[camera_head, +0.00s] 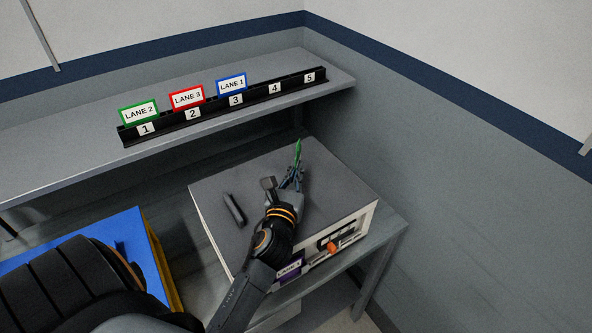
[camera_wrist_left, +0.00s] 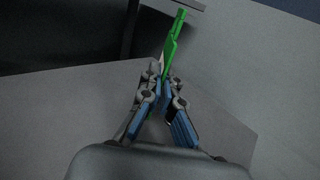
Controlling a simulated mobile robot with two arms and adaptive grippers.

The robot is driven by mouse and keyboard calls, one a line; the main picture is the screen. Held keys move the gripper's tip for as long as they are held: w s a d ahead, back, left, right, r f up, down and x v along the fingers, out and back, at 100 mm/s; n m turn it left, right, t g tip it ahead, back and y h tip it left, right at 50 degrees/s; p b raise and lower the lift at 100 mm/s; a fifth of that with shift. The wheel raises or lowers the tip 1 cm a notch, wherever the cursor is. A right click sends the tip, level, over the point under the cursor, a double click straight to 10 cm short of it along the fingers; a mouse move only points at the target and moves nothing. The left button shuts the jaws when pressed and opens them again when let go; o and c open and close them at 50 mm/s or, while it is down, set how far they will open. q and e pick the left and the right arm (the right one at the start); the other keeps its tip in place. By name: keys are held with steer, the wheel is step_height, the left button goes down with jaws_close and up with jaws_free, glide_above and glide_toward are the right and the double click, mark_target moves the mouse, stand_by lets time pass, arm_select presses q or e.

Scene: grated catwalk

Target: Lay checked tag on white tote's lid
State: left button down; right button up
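The white tote (camera_head: 358,226) stands on the lower surface with a dark grey lid (camera_head: 237,182) on top. My left gripper (camera_head: 297,168) is above the far part of this lid, its fingers closed together on a thin green-edged tag (camera_head: 298,150). In the left wrist view the green tag (camera_wrist_left: 172,45) sticks out beyond the fingertips (camera_wrist_left: 165,80), seen nearly edge-on. No checked pattern can be made out on it. I cannot tell whether the tag touches the lid. My right gripper is not in view.
A black handle (camera_head: 234,209) sits on the lid's left part. A purple-edged label (camera_head: 289,270) and an orange latch (camera_head: 334,246) are on the tote's front. A shelf above holds a numbered black rack (camera_head: 255,98) with several lane cards. A blue-lidded tote (camera_head: 135,226) stands left.

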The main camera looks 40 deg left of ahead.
arm_select(q)
steer(key=shift+f+b, duration=0.4)
steer(key=shift+f, duration=0.25)
steer(key=c, duration=2)
jaws_free()
steer(key=shift+c, duration=0.2)
steer(key=o, duration=0.5)
steer(key=shift+r, duration=0.1)
